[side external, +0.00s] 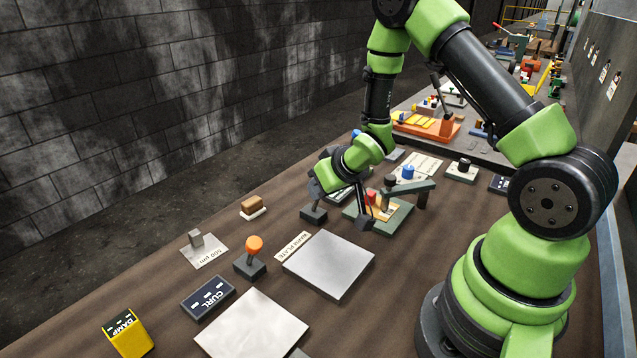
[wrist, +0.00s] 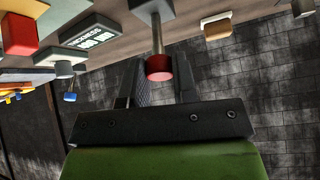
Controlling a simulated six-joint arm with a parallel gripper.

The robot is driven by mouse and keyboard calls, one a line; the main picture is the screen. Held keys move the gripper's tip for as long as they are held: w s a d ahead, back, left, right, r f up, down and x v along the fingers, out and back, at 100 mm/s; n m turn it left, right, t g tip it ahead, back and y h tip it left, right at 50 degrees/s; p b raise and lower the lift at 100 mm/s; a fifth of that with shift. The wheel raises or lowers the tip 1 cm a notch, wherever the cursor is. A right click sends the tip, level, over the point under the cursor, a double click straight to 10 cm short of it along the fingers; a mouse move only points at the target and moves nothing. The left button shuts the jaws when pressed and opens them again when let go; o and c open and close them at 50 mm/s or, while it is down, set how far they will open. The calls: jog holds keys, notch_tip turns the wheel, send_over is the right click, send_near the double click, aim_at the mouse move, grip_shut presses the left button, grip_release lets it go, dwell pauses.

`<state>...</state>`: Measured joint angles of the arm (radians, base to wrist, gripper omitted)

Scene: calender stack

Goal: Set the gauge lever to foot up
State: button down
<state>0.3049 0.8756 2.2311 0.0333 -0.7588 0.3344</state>
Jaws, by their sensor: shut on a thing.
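The gauge lever is a dark block base (side external: 313,215) with a short stem, standing behind the plate in the side external view. In the wrist view its metal stem (wrist: 157,38) runs from the grey base to a red knob (wrist: 159,68). My gripper (wrist: 157,82) is shut on the red knob, one finger on each side. In the side external view my gripper (side external: 317,186) is over the lever's base and hides the knob. I cannot tell the lever's tilt. A dark panel with a thickness label (wrist: 91,30) is beside the lever.
A metal plate (side external: 328,264) and an orange-knobbed lever (side external: 254,246) stand nearby. A brown-topped block (side external: 252,205) is to the lever's left. A green-based fixture (side external: 398,215) with red and yellow parts is close on the right. A block wall (side external: 110,110) is behind.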

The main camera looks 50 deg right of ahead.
jog(key=shift+s+f+t, duration=0.25)
jog(key=shift+s+t, duration=0.1)
jog(key=shift+t, duration=0.05)
jog(key=c, duration=0.9)
grip_release()
jog(key=shift+r, duration=0.1)
jog(key=s+r, duration=0.3)
jog(key=r, duration=0.7)
jog(key=shift+s+a+r, duration=0.2)
jog(key=shift+r, duration=0.15)
